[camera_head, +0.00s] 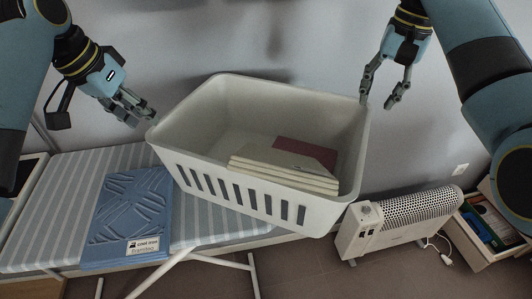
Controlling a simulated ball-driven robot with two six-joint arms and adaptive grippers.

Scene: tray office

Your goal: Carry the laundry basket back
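The white laundry basket (258,190) with slotted sides is in the middle of the head view, above the striped ironing board (60,185). I cannot tell whether it rests on the board. Several cream books (285,175) and a dark red one (305,153) lie in it. My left gripper (141,115) is just off the basket's left corner, with its fingers a little apart and nothing seen between them. My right gripper (379,103) is at the basket's right rim with its fingers spread. One finger is close to the rim; contact is unclear.
A white heater (400,222) stands on the floor at the right, by a low box (480,240) of items. A grey wall is behind.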

